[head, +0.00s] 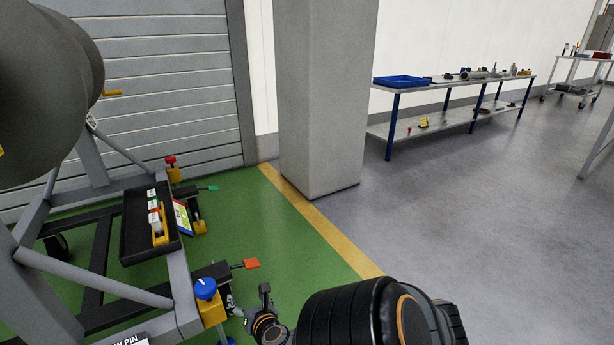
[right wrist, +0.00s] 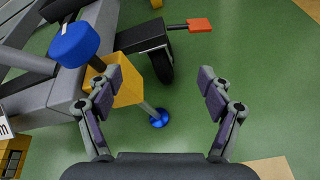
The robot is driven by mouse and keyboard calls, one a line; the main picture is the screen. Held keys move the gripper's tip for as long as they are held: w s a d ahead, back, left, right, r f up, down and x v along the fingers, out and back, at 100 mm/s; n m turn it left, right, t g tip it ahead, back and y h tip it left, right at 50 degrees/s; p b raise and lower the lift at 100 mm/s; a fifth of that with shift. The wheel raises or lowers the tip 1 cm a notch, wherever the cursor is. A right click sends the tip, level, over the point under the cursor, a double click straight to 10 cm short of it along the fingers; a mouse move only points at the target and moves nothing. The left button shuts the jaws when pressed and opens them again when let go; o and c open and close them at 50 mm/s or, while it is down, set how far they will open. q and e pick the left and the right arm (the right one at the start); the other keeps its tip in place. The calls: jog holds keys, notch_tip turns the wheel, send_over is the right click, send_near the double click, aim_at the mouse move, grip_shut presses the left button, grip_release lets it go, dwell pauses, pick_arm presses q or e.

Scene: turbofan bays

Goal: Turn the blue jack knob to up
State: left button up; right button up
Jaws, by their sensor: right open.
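The blue jack knob (head: 205,289) sits on top of a yellow jack block (head: 211,310) at the corner of the grey stand. It has a white mark on its top. In the right wrist view the knob (right wrist: 74,42) is at the upper left, beyond the left finger. The yellow block (right wrist: 122,86) is partly behind that finger, and a rod runs from it to a blue foot (right wrist: 158,119). My right gripper (head: 249,297) is open and empty, just right of the knob and apart from it. My left gripper is not in view.
An orange-red pedal (head: 251,264) sticks out behind the knob, near a caster wheel. The stand (head: 172,262) carries a black tray (head: 127,232) and a red knob (head: 170,160). A grey pillar (head: 322,100) stands beyond. Green floor right of the stand is clear.

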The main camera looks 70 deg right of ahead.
jog(key=s+d+m+g+y+p, duration=0.15)
jog(key=s+m+g+p, duration=0.6)
jog(key=p, duration=1.15)
jog(key=s+a+r+m+y+p, duration=0.3)
jog(key=s+a+m+p, duration=0.6)
jog(key=s+p, duration=0.4)
jog(key=m+g+y+p, duration=0.1)
jog(key=p, duration=0.2)
jog(key=shift+s+a+p, duration=0.15)
jog(key=shift+s+p, duration=0.1)
jog(key=shift+p, duration=0.05)
